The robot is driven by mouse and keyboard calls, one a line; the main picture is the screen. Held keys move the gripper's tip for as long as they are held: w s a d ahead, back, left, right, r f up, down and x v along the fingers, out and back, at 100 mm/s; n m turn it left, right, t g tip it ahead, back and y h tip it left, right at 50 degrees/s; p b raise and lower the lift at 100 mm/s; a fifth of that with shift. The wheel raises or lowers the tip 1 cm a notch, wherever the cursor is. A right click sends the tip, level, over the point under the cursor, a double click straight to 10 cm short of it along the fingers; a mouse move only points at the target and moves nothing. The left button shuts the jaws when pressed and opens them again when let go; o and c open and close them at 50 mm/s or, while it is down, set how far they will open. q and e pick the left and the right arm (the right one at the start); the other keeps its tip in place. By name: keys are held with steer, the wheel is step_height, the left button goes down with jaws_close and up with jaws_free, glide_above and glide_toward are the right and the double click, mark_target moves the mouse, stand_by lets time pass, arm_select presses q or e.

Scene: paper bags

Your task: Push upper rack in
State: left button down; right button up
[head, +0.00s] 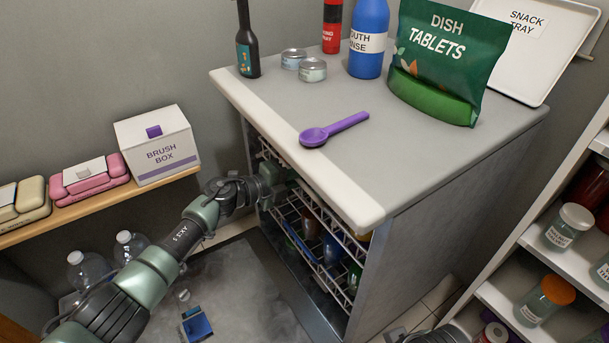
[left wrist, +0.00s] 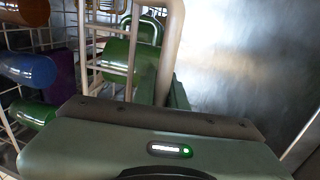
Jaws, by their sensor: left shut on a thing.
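The dishwasher (head: 405,235) stands under the grey counter with its front open. The white wire upper rack (head: 340,231) shows at the opening, just under the counter edge, with cups and other items in it. My left gripper (head: 284,180) is at the far-left part of the rack front, partly hidden by the counter edge. In the left wrist view, white rack bars (left wrist: 170,50) run down to my left gripper (left wrist: 160,100), which is shut on the rack. The exact grip is hidden. My right gripper is not in view; only part of my right arm shows at the bottom.
The open door (head: 245,290) lies low before the dishwasher. On the counter (head: 290,105) are a purple scoop (head: 333,130), tins, bottles and a dish tablets bag (head: 450,55). A shelf with a brush box (head: 155,147) is left; a jar shelf (head: 550,235) is right.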

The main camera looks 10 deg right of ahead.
arm_select(q)
steer(key=c, duration=1.7)
jaws_free()
steer(key=shift+w+d+r, duration=0.1)
steer(key=shift+d+r, duration=0.05)
steer(key=shift+d, duration=0.1)
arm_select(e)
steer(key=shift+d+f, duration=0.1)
arm_select(q)
steer(key=shift+p+v, duration=1.3)
steer(key=shift+v, duration=2.6)
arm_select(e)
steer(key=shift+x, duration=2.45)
